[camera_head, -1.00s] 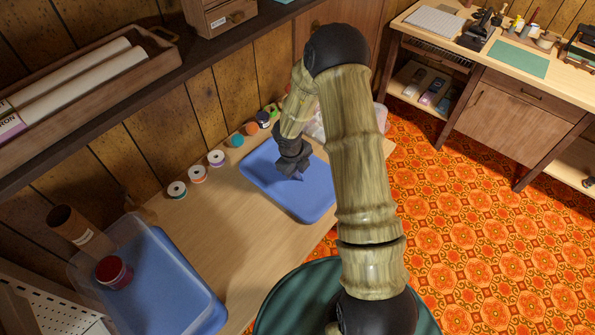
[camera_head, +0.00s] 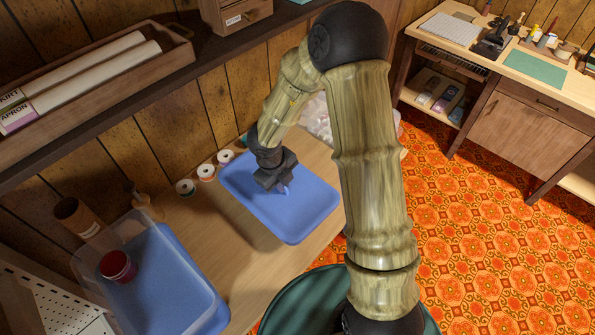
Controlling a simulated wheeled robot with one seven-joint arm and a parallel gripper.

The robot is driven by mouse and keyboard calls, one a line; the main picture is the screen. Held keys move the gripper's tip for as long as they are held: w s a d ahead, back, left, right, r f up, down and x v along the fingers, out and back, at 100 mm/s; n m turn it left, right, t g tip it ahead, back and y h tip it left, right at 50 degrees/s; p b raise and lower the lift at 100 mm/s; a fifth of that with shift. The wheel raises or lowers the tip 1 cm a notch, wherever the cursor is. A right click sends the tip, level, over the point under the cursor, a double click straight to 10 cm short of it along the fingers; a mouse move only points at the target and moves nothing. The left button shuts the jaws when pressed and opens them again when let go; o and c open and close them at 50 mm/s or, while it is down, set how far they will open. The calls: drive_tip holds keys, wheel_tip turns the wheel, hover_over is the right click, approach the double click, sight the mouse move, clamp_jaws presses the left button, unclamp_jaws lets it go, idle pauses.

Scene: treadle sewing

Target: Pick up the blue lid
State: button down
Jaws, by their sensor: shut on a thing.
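The blue lid (camera_head: 305,217) is a flat rounded rectangle with a small raised handle near its middle. My gripper (camera_head: 284,188) points down and is shut on that handle. The lid looks raised over the wooden table, though the gap below it is hard to judge. It hangs roughly level, and the jaws partly hide the handle.
A blue, clear-walled bin (camera_head: 165,280) stands at the lower left, with a dark red jar (camera_head: 118,267) at it. Thread spools (camera_head: 206,172) line the wall behind the lid. A shelf (camera_head: 120,120) overhangs the table. Bare table (camera_head: 230,240) lies between bin and lid.

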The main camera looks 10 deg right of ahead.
sight(262, 208)
drive_tip(key=s+a, duration=0.1)
drive_tip(key=a, duration=0.1)
drive_tip(key=s+a, duration=0.2)
drive_tip(key=s+a+b, duration=0.1)
drive_tip(key=s+a, duration=0.1)
drive_tip(key=a, duration=0.1)
drive_tip(key=shift+r, duration=0.1)
